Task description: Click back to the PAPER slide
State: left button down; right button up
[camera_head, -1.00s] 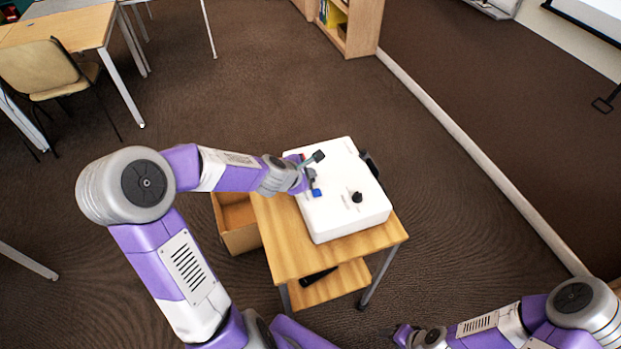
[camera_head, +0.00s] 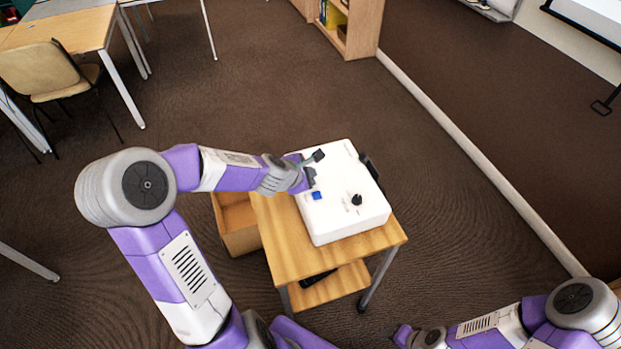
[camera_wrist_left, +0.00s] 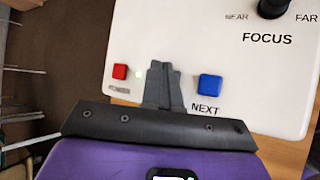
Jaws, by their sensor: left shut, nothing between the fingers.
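The white projector (camera_head: 345,215) lies on a small wooden table. The left wrist view shows a red button (camera_wrist_left: 120,71) with a label too blurred to read, and a blue button (camera_wrist_left: 209,85) marked NEXT. The blue button also shows in the head view (camera_head: 317,195); the red one is hidden there by my left gripper. My left gripper (camera_wrist_left: 163,82) is shut and empty, its fingertips between the two buttons in the wrist view. I cannot tell its height above the casing. My right gripper (camera_head: 403,335) is low at the right, its fingers unclear. No slide picture is in view.
A black focus knob (camera_head: 356,199) stands on the casing, marked NEAR and FAR. The wooden table (camera_head: 285,240) has a lower shelf with a dark object. An open box (camera_head: 238,225) is left of it. A screen edge (camera_head: 597,20) shows top right.

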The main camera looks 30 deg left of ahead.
dwell(0.3)
pick_arm(q)
notch_tip(320, 180, up, 5)
jog(key=p, duration=0.4)
dwell(0.8)
